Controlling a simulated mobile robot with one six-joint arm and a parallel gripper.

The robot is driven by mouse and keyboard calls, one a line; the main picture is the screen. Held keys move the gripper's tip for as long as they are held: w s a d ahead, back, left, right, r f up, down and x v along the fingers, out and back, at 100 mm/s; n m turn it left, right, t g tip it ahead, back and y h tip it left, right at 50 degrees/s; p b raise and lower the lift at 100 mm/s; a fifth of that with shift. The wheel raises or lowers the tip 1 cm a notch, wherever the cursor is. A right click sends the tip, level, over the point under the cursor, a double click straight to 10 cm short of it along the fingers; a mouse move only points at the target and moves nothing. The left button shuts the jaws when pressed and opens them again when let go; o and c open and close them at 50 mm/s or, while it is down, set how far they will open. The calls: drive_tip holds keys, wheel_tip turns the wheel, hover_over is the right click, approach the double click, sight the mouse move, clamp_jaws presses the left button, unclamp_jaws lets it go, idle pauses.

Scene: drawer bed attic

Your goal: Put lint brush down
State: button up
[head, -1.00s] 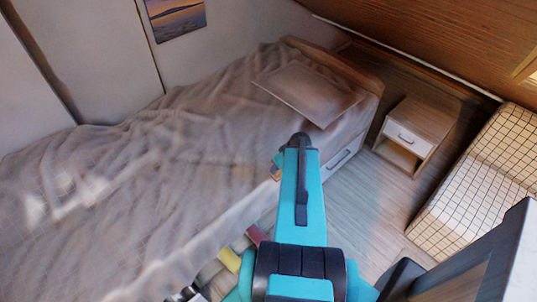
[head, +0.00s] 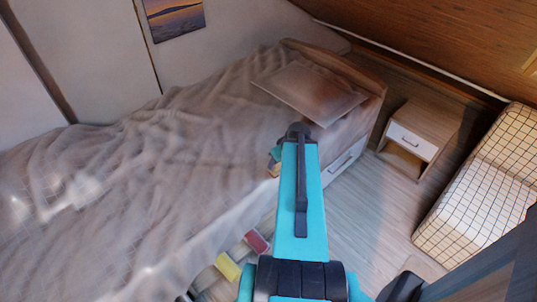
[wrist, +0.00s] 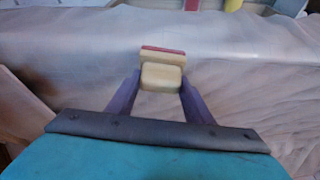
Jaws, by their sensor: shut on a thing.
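The lint brush (wrist: 162,58), a pale wooden block with a red strip along its top edge, sits between the purple fingers of my gripper (wrist: 160,84) in the wrist view. My gripper is shut on it. The bed's crumpled beige cover (wrist: 240,60) lies behind the brush; I cannot tell whether they touch. In the head view my arm hides most of my gripper and the brush. A small tan and teal bit shows left of the arm, too small to identify surely.
The bed (head: 110,190) fills the left, with a pillow (head: 308,90) at its far end and a drawer front (head: 343,162) below. Red (head: 257,241) and yellow (head: 228,266) items lie low beside it. A nightstand (head: 415,140) and checked mattress (head: 480,180) stand right. Floor between is clear.

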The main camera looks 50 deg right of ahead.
drive_tip(key=w+d+b, duration=0.1)
drive_tip(key=w+d, duration=0.2)
drive_tip(key=w, duration=0.5)
drive_tip(key=shift+d+f, duration=0.3)
drive_tip(key=shift+f, duration=0.1)
drive_tip(key=shift+w, duration=0.1)
drive_tip(key=shift+d+p+x, duration=0.2)
drive_tip(key=shift+p+x, duration=0.2)
drive_tip(key=shift+x, duration=1.45)
drive_tip(key=shift+w+f, duration=0.1)
drive_tip(key=shift+f, duration=0.05)
